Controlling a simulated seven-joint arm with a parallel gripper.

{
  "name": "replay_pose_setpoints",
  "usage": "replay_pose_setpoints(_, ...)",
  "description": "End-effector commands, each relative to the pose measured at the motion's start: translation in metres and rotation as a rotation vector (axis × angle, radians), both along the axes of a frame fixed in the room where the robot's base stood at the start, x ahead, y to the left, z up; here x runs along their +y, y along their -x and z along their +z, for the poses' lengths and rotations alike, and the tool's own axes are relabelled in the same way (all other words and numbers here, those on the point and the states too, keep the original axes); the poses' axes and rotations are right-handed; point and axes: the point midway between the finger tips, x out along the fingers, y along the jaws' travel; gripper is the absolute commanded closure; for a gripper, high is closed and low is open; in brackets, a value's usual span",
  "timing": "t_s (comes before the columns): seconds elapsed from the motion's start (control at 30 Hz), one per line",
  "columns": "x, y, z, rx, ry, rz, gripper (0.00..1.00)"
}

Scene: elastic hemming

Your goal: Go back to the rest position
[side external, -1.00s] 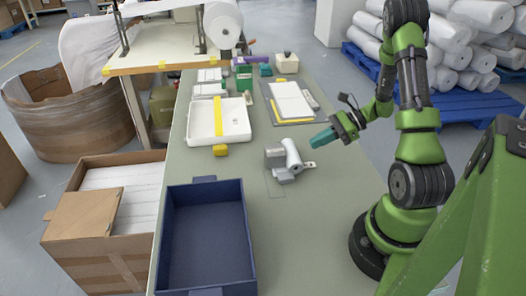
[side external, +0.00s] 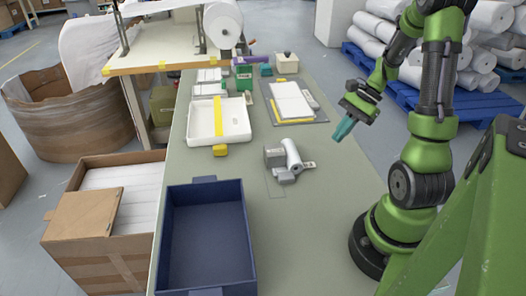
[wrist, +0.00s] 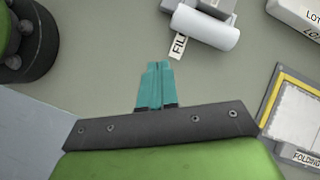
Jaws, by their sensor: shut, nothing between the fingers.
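My gripper (side external: 343,129) hangs above the right side of the green-grey table (side external: 318,222), fingers pointing down and to the left. Its teal fingers are shut with nothing between them; they also show together in the wrist view (wrist: 157,82). The gripper is apart from everything on the table. A grey device with a white roll (side external: 291,158) stands on the table to its lower left; it also shows at the top of the wrist view (wrist: 205,27), with a small label tag beside it.
A blue open bin (side external: 250,232) stands at the front left. A white tray (side external: 192,126) with a yellow strip and a grey mat with white sheets (side external: 293,101) lie farther back. The table right of the bin is clear. White rolls on a blue pallet (side external: 407,91) stand behind my arm.

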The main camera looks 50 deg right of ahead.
Motion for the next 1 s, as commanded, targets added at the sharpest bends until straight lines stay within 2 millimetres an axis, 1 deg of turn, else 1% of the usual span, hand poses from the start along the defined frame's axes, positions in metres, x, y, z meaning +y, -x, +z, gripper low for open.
replay_pose_setpoints(0.03,0.016,-0.008,0.012,-0.028,0.090,0.108,1.00)
replay_pose_setpoints(0.17,0.055,-0.022,0.039,-0.115,0.322,0.372,1.00)
replay_pose_setpoints(0.27,0.085,-0.031,0.061,-0.214,0.497,0.562,1.00)
replay_pose_setpoints(0.3,0.098,-0.033,0.070,-0.260,0.563,0.636,1.00)
replay_pose_setpoints(0.43,0.142,-0.036,0.099,-0.431,0.757,0.848,1.00)
replay_pose_setpoints(0.5,0.164,-0.034,0.113,-0.524,0.834,0.937,1.00)
replay_pose_setpoints(0.6,0.190,-0.027,0.129,-0.636,0.901,1.030,1.00)
replay_pose_setpoints(0.7,0.209,-0.021,0.141,-0.716,0.924,1.082,1.00)
replay_pose_setpoints(0.77,0.216,-0.019,0.146,-0.748,0.931,1.098,1.00)
replay_pose_setpoints(0.83,0.219,-0.018,0.148,-0.760,0.929,1.107,1.00)
replay_pose_setpoints(1.0,0.220,-0.018,0.147,-0.758,0.925,1.109,1.00)
